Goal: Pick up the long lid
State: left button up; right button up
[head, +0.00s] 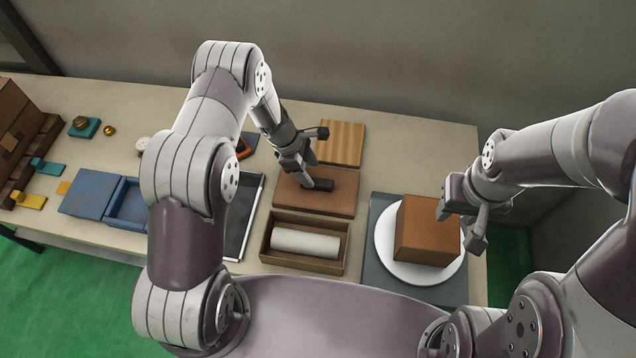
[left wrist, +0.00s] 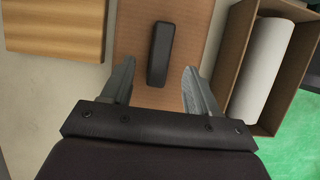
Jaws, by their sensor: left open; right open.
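The long lid (head: 340,203) is a flat brown board with a dark bar handle (head: 321,185), lying behind the open box on the table. In the left wrist view the lid (left wrist: 135,30) fills the middle, and its handle (left wrist: 160,52) stands just ahead of and between the fingertips. My left gripper (head: 311,160) is open and empty above the lid, its fingers (left wrist: 159,75) spread to either side of the handle's line. I cannot tell whether they touch the lid. My right gripper (head: 462,226) is open at the right side of a brown block (head: 422,232).
A brown open box (head: 267,246) with a white roll (head: 305,242) stands in front of the lid. A striped wooden board (head: 342,143) lies behind it. The brown block sits on a white disc (head: 388,262) at right. Blue boxes (head: 92,190) lie at left.

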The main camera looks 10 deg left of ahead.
aim_at(316, 181)
pick_arm(q)
jog(key=p+x, duration=0.1)
jog(key=x, duration=0.3)
jog(key=shift+s, duration=0.1)
jog(key=shift+d+f, duration=0.1)
jog(key=shift+f, duration=0.2)
pick_arm(e)
jog(key=shift+s+r, duration=0.15)
jog(key=shift+r, duration=0.8)
jog(key=shift+s+f, duration=0.1)
jog(key=shift+s, duration=0.05)
pick_arm(q)
jog(key=shift+f, duration=0.25)
pick_arm(e)
jog(key=shift+f, duration=0.25)
pick_arm(q)
jog(key=shift+c, duration=0.3)
jog(key=c, duration=1)
